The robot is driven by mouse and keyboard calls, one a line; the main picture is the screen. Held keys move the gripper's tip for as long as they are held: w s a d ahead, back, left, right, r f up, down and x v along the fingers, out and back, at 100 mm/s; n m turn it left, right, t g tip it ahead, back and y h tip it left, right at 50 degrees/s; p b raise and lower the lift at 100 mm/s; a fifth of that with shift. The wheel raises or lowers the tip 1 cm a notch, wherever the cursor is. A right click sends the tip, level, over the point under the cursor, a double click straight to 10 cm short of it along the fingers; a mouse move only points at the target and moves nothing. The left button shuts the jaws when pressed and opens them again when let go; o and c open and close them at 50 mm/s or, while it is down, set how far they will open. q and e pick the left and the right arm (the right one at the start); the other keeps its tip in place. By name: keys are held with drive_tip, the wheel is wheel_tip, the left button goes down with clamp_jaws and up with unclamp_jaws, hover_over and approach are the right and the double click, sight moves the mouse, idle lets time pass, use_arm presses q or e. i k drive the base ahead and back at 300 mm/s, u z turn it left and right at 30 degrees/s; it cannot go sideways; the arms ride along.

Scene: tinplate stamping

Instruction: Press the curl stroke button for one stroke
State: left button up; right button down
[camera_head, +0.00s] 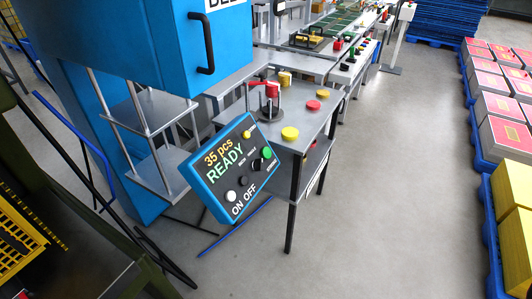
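A tilted control panel (217,186) with a blue rim stands at the middle of the head view, reading "35 pcs READY" and "ON OFF". It bears a green button (267,153) at its right, a yellow button (246,134) at the top and a white button (230,196) at lower left. Black controls sit between them. The small labels, including one beside the green button, are too small to read surely, so I cannot confirm which is the curl stroke button. Nothing touches the panel. Neither of my grippers is in view.
A blue machine (160,45) with a black handle stands behind the panel at left. A grey table (318,122) beside the panel holds yellow and red round pieces and a red-handled fixture (270,94). Loaded blue pallets line the right edge. The floor (380,200) between is clear.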

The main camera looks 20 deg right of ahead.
sight(265, 151)
drive_tip(key=z, duration=0.45)
drive_tip(key=k, duration=0.55)
drive_tip(key=z, duration=0.95)
drive_tip(key=i, duration=1)
drive_tip(key=u, duration=1.05)
drive_tip(key=i, duration=0.45)
drive_tip(key=u, duration=0.35)
